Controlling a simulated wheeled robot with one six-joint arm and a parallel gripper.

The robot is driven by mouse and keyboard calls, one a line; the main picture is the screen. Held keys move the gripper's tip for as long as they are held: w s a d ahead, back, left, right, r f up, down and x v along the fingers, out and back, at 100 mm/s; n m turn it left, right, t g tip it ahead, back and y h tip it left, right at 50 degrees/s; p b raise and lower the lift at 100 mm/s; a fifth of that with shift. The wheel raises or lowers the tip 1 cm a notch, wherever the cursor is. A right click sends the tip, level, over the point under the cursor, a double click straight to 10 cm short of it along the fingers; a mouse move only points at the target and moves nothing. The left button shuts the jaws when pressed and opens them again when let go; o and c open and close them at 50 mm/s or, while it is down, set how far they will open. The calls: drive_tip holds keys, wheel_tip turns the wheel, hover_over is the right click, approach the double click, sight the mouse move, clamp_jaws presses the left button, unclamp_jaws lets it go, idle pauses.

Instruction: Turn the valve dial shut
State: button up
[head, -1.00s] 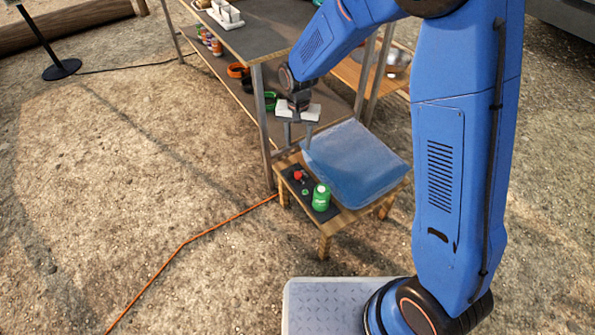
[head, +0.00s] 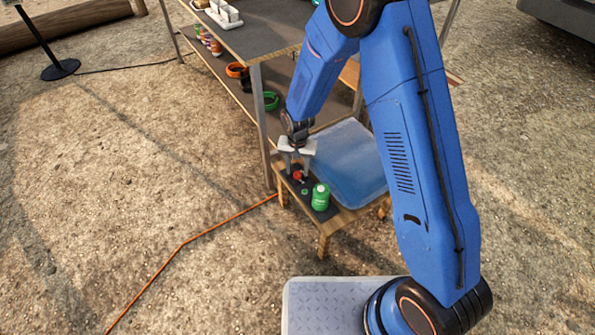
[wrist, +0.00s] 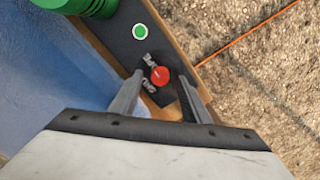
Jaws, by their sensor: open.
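The valve dial is a small red knob (head: 299,175) on a dark panel (head: 306,197) on a low wooden stool. In the wrist view the red knob (wrist: 160,76) shows beyond my fingertips, roughly midway between them. White lettering lies on the panel on two sides of the knob; I cannot read it surely. My gripper (head: 296,168) is open and empty, pointing down just above the knob. In the wrist view my gripper (wrist: 166,84) has one finger on each side of the knob; I cannot tell whether they touch it.
A green canister (head: 320,197) stands on the panel near the knob, with a small green round button (wrist: 140,31) between. A blue translucent bin (head: 350,165) fills the right of the stool. A metal-legged workbench (head: 258,110) stands close behind. An orange cable (head: 210,232) crosses the ground.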

drive_tip(key=shift+f, duration=0.75)
drive_tip(key=c, duration=1)
drive_tip(key=shift+c, duration=0.2)
